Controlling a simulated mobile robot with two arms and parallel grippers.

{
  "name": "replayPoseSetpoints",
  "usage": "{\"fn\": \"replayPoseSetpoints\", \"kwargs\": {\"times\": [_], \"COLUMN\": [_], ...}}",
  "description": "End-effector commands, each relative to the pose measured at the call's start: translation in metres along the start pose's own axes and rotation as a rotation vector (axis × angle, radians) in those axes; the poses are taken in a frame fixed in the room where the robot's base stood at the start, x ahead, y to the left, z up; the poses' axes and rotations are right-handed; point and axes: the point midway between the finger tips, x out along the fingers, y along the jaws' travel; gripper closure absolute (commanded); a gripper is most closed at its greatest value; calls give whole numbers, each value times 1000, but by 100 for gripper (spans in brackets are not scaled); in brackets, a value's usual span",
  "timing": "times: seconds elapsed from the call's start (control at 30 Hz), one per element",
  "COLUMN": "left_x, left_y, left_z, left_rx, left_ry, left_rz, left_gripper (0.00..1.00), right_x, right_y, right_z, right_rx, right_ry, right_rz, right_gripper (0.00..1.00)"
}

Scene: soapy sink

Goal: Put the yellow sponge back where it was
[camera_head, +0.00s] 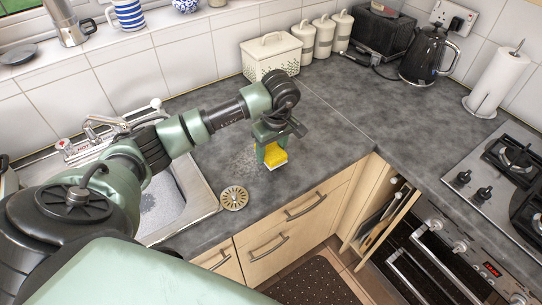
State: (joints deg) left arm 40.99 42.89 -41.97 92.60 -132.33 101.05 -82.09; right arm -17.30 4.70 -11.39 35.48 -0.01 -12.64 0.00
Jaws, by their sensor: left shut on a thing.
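The yellow sponge (275,155) is at the grey countertop to the right of the sink. My left gripper (270,146) comes down from above and is shut on the sponge. The sponge is at or just above the counter surface; I cannot tell whether it touches. The upper part of the sponge is hidden by the gripper. The metal sink (190,181) lies to the left, partly hidden by my left arm. My right gripper is not in view.
A round strainer (234,198) lies on the counter beside the sink. A cream bread bin (271,56) and canisters (324,35) stand along the back wall. A black kettle (425,55), paper towel roll (495,80) and hob (500,175) are at right. The counter between is clear.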

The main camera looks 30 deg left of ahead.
Motion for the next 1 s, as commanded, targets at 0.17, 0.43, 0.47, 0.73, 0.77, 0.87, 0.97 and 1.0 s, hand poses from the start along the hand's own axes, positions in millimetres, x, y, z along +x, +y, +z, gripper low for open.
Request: {"fn": "replayPoseSetpoints", "kwargs": {"times": [0.17,0.43,0.47,0.73,0.77,0.87,0.97,1.0], "left_x": [26,37,37,44,45,49,50,50], "left_y": [-1,0,0,-1,-1,-1,-2,-2], "left_z": [5,6,6,7,7,8,9,9], "left_rx": [1,1,1,2,2,2,2,3], "left_ry": [-3,0,0,0,0,-1,-2,-3], "left_rz": [-4,0,-1,-2,-2,-3,-5,-6], "left_gripper": [79,79,79,79,79,79,41,30], "right_x": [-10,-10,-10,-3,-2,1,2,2], "right_y": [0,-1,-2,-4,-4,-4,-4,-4], "right_z": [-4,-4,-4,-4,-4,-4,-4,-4], "right_rx": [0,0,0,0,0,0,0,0], "right_ry": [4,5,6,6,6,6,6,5], "right_rz": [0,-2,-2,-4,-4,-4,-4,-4], "right_gripper": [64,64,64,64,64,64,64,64]}}
